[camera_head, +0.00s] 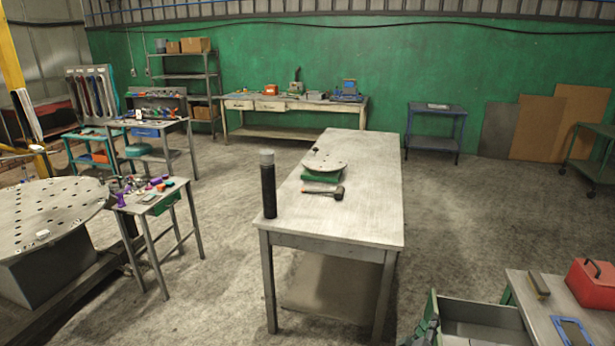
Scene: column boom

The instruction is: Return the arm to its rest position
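My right gripper (430,328) shows only as a small dark shape at the bottom edge, beside the left end of an open green drawer or bin (482,312). Most of it and its arm are cut off by the frame, and I cannot tell whether its fingers are apart or whether it touches the drawer. Nothing can be made out in it. My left gripper is not in view.
A long grey table (365,190) stands mid-floor with a black cylinder (268,188) upright at its near left corner, a round perforated plate (325,161) and a hammer (325,191). A red toolbox (592,283) stands bottom right.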

